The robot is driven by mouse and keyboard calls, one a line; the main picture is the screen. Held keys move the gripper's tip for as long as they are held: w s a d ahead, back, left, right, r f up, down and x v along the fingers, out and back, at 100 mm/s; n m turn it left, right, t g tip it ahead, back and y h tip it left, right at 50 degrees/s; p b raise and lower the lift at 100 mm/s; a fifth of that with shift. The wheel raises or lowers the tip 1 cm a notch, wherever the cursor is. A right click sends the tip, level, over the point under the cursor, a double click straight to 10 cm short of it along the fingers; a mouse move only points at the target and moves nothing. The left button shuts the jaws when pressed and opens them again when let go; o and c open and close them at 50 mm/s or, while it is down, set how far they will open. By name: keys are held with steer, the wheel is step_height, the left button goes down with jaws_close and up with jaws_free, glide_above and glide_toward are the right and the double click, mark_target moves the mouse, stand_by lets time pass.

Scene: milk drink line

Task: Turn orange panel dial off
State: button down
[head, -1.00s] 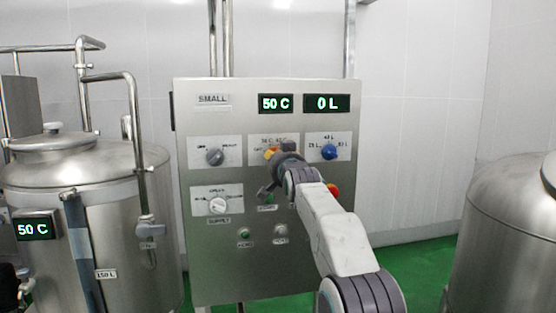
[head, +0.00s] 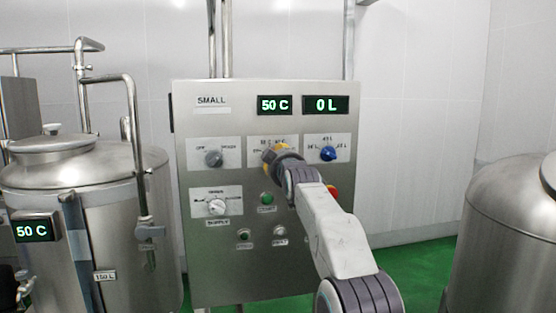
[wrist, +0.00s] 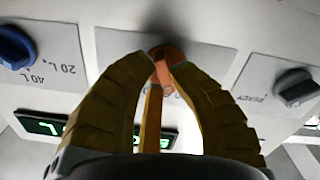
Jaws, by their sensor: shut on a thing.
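The orange dial (wrist: 166,54) sits on a white label plate in the wrist view, between the fingertips of my gripper (wrist: 160,62). In the head view my gripper (head: 270,156) is at the panel's upper middle plate and hides most of the orange dial. The label (head: 272,142) above it is partly readable, and I cannot tell the dial's exact setting. The panel (head: 240,128) is upright grey metal.
A blue dial (head: 328,153) is right of my gripper and a grey dial (head: 214,158) is left. A white dial (head: 216,207), green button (head: 267,198) and red button (head: 333,191) are lower. Steel tanks stand left (head: 120,200) and right (head: 515,225).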

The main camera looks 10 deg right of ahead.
steer(key=shift+a+r+n, duration=0.1)
steer(key=shift+r+n, duration=0.1)
steer(key=shift+n, duration=1.9)
steer(key=shift+a+r+n, duration=0.1)
steer(key=shift+r+n, duration=0.05)
steer(key=shift+n, duration=1.95)
steer(key=c, duration=1.3)
jaws_free()
steer(key=shift+a+f, duration=0.1)
steer(key=shift+a, duration=0.05)
steer(key=shift+o, duration=1)
steer(key=shift+f, duration=0.1)
steer(key=shift+s, duration=0.1)
steer(key=s, duration=1.1)
steer(key=shift+s, duration=0.4)
